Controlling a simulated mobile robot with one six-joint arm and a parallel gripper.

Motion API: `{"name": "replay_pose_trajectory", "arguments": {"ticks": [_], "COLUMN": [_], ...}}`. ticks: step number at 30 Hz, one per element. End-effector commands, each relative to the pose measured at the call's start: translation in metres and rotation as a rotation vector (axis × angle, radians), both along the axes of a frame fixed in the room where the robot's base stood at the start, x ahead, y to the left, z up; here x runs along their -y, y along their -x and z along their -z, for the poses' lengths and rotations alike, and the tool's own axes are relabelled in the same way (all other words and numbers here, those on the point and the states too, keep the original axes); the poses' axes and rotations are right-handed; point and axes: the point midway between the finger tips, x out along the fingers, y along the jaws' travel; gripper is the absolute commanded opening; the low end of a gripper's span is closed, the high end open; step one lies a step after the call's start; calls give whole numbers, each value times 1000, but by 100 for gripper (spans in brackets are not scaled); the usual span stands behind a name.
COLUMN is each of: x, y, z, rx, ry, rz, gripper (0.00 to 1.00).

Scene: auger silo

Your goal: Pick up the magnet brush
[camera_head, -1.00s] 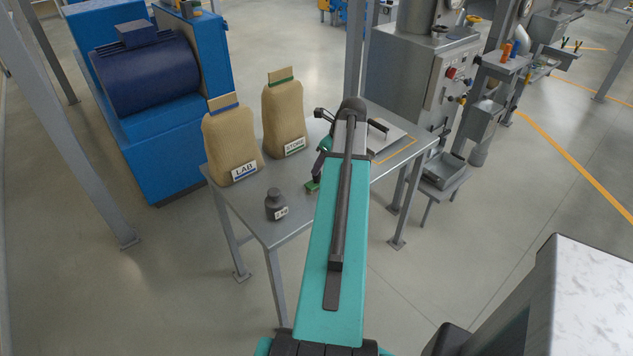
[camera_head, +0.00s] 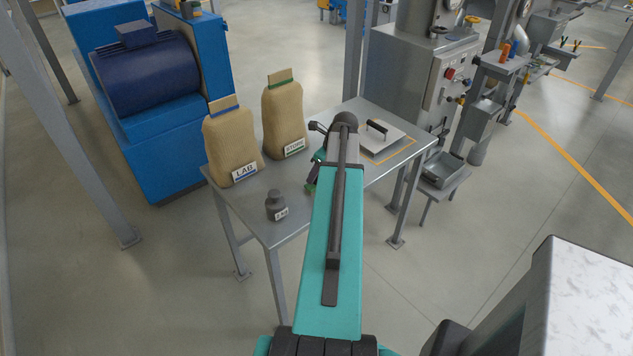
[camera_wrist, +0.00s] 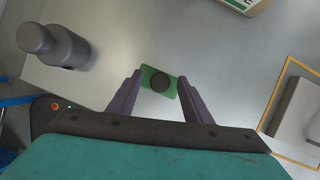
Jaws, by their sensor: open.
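The magnet brush, a small green block with a dark round knob (camera_wrist: 159,82), shows in the wrist view between my fingertips. In the head view my arm mostly hides it, and only a bit of green shows low beside the arm on the table. My gripper (camera_wrist: 160,88) is open, with one dark finger on each side of the brush. I cannot tell whether the fingers are level with it or still above it. In the head view my gripper (camera_head: 316,170) is over the middle of the table, partly behind my arm.
A grey weight (camera_head: 276,206) stands left of my gripper on the metal table (camera_head: 290,225). A LAB sack (camera_head: 231,145) and a STORE sack (camera_head: 284,120) stand behind. A plate with a handle (camera_head: 382,138) lies right, by an orange outline. Bare tabletop surrounds the brush.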

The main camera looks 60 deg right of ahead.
Motion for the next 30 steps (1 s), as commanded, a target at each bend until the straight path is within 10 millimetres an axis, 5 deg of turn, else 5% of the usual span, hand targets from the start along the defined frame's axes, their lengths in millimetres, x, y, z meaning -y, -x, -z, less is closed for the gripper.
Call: {"name": "replay_pose_trajectory", "arguments": {"ticks": [22,30], "x": [-1,-1], "y": [-4,-4], "z": [8,8], "rx": [0,0], "ry": [1,1], "rz": [-2,-2], "gripper": [45,0]}}
